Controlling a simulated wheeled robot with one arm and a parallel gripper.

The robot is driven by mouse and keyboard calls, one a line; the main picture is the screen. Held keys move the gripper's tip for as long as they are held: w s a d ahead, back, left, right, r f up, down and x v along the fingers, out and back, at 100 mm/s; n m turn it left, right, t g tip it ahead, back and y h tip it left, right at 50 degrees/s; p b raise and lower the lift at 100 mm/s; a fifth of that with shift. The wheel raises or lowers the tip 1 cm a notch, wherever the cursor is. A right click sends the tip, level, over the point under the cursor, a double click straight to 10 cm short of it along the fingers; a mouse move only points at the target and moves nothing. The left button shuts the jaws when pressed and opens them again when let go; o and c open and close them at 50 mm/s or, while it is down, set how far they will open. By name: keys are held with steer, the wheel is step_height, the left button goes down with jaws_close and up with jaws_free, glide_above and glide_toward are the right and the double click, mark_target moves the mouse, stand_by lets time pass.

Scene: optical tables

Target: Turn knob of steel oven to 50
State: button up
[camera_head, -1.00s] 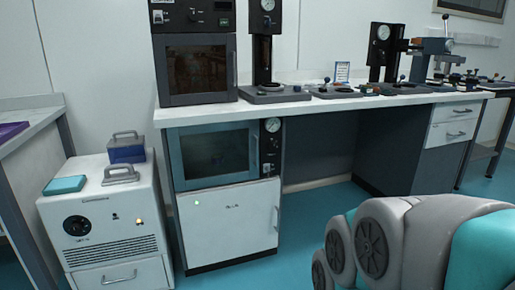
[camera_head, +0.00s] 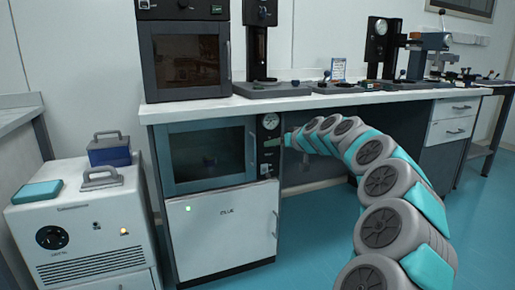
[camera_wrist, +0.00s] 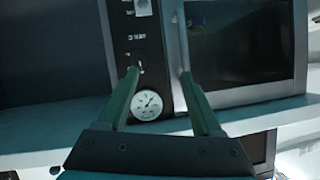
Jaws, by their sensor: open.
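The oven under the bench (camera_head: 208,158) has a steel-framed glass door and a dark control strip (camera_head: 268,155) on its right, with a round white gauge (camera_head: 270,121) at the top. The wrist view is upside down. There the gauge (camera_wrist: 146,105) is low, the strip (camera_wrist: 137,45) rises above it, and the oven door (camera_wrist: 240,50) is at right. My gripper (camera_wrist: 159,74) is open and empty, its green fingers spread before the strip and the door's edge. In the head view my gripper (camera_head: 272,142) partly covers the strip. The knob cannot be made out clearly; its setting is unreadable.
A black oven (camera_head: 186,60) and several instruments stand on the white bench (camera_head: 300,101). A white cabinet (camera_head: 222,228) is below the steel oven. At left a white unit (camera_head: 85,225) carries a blue box (camera_head: 108,152). The floor (camera_head: 310,240) in front is clear.

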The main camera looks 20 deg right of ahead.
steer(key=w+d+f+h, duration=0.1)
steer(key=w+d+f, duration=0.1)
steer(key=w, duration=0.6)
steer(key=shift+w+f, duration=0.25)
steer(key=shift+f, duration=0.45)
steer(key=shift+c, duration=0.2)
jaws_close()
